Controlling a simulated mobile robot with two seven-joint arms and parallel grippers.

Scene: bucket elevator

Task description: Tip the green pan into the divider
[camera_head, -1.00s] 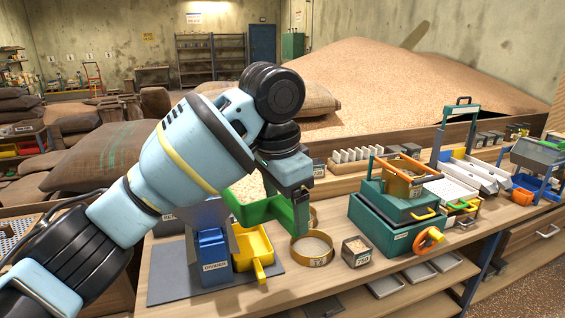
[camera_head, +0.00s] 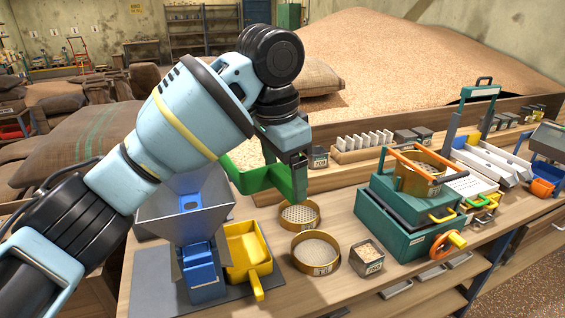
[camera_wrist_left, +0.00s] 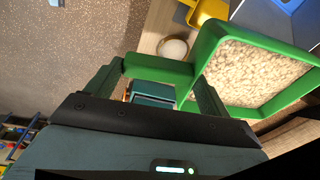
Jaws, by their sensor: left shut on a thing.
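My left gripper (camera_head: 297,182) is shut on the handle of the green pan (camera_head: 232,177), held above the bench. The left wrist view shows the gripper (camera_wrist_left: 155,75) across the green handle, and the pan (camera_wrist_left: 203,50) filled with pale grain. In the head view my arm hides much of the pan. The divider (camera_head: 203,268) is a blue body with a wide grey hopper (camera_head: 160,222) on top, at the bench's left. My right gripper is out of view.
A yellow pan (camera_head: 240,262) sits beside the divider on a grey mat (camera_head: 150,285). Two round brass sieves (camera_head: 315,252) and a small box (camera_head: 367,258) stand right of it. A green machine (camera_head: 385,230) with an orange handwheel (camera_head: 440,247) stands further right.

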